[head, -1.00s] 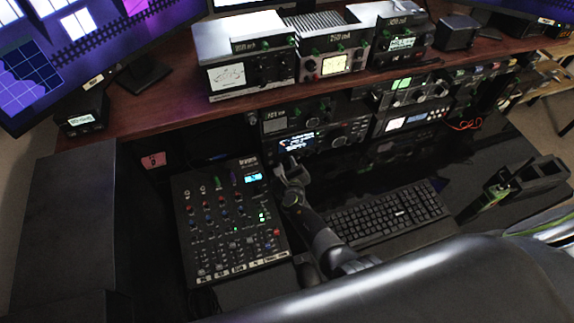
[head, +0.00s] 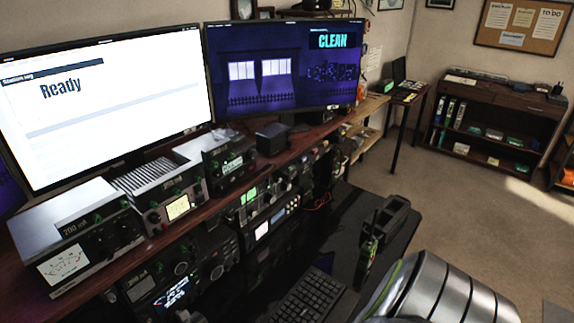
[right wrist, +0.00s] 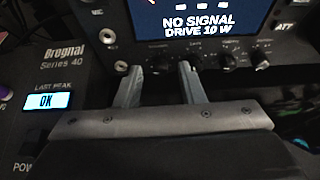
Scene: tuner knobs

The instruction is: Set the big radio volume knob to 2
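The radio (right wrist: 240,70) fills the top of the right wrist view. Its dark front has a blue screen (right wrist: 200,18) reading "NO SIGNAL" and "DRIVE 10 W". Small knobs and labels sit around the screen; I cannot tell which knob is the big volume one. My right gripper (right wrist: 158,68) has its two fingers apart, tips just below the screen, with nothing clear between them. In the head view a radio with a lit screen (head: 172,294) shows at the lower left, partly cut off. Neither gripper shows in the head view.
In the head view, a keyboard (head: 305,297) and a handheld radio in a dark holder (head: 372,238) lie on the desk. Metered units (head: 85,240) and monitors (head: 110,110) stand above.

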